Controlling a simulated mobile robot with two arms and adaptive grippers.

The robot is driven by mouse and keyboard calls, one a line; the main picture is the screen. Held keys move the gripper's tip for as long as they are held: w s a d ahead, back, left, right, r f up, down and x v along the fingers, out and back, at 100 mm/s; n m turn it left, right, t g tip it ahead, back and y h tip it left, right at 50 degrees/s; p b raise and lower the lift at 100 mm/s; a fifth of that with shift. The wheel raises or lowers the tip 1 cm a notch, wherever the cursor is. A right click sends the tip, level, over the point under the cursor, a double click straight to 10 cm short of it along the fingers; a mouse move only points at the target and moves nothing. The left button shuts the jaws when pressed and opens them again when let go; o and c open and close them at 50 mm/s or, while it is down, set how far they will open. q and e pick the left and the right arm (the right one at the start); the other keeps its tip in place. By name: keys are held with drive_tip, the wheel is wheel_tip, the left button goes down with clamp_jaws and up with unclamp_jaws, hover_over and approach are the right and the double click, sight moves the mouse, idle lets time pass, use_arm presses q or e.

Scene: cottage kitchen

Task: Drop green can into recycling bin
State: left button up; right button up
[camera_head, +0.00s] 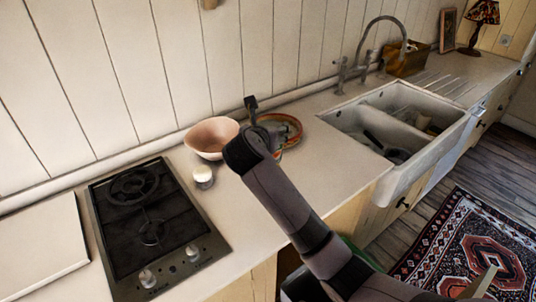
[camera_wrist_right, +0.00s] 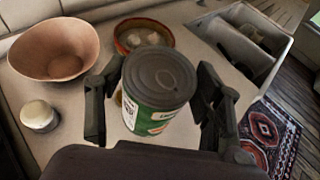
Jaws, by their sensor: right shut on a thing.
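My right gripper (camera_wrist_right: 160,88) is shut on the green can (camera_wrist_right: 150,116), which stands between its two fingers with its dark round lid toward the wrist camera. In the head view my right gripper (camera_head: 258,130) is over the counter near the bowl and plate; the can is mostly hidden there by my arm. My left gripper is in neither view. Low behind my right arm in the head view a green edge (camera_head: 352,247) shows beside the cabinets. I cannot tell if it is the recycling bin.
A pink bowl (camera_head: 211,137), a small white-topped jar (camera_head: 203,176) and a patterned plate (camera_head: 287,128) stand on the counter around my gripper. The black stove (camera_head: 150,232) is at left, the white double sink (camera_head: 434,165) at right. A patterned rug (camera_head: 470,245) lies on the floor.

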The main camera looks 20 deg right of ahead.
drive_tip(key=shift+r, duration=2.4)
drive_tip(key=s+f+b, duration=0.1)
drive_tip(key=s+f, duration=0.6)
drive_tip(key=s, duration=0.6)
drive_tip(key=s+f+b, duration=0.2)
drive_tip(key=s+f, duration=0.5)
drive_tip(key=s, duration=0.6)
drive_tip(key=shift+s+a+b, duration=0.15)
drive_tip(key=shift+s+b, duration=0.05)
drive_tip(key=shift+b, duration=0.1)
